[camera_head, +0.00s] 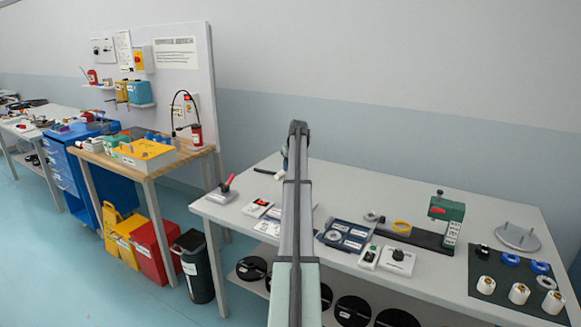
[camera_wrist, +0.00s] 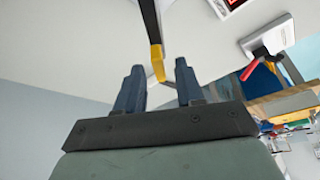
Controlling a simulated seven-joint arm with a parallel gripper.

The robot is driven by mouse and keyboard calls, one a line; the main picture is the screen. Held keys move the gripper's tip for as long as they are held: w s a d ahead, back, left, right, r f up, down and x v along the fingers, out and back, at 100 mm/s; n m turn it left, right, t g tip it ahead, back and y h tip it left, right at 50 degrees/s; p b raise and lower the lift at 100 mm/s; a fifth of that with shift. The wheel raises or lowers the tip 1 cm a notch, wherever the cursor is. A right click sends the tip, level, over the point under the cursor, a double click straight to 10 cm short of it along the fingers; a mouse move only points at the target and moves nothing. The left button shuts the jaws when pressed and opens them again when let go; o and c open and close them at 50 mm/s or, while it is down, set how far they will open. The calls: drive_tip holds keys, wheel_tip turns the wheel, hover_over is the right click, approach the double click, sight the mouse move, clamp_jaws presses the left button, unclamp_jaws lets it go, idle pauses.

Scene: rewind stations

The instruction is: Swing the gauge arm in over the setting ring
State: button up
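In the wrist view a black arm with a yellow end (camera_wrist: 157,62), which looks like the gauge arm, reaches down from the top edge. Its yellow end is just beyond and between the fingertips of my gripper (camera_wrist: 157,75), which is open. I cannot tell whether a finger touches it. In the head view a short dark bar (camera_head: 265,171) shows left of my arm and may be part of the same arm. My own arm hides most of the gripper there. A yellow ring (camera_head: 402,226) lies on the bench to the right; I cannot tell if it is the setting ring.
On the bench (camera_head: 330,185) are a red-handled device (camera_head: 225,187), also in the wrist view (camera_wrist: 262,52), a dark blue tray (camera_head: 345,236), a green-headed stand (camera_head: 446,208) and a dark mat (camera_head: 480,262) with spools. Bare bench lies behind the tray.

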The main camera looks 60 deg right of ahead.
drive_tip(key=v, duration=1.3)
drive_tip(key=shift+r, duration=0.3)
drive_tip(key=shift+a, duration=0.15)
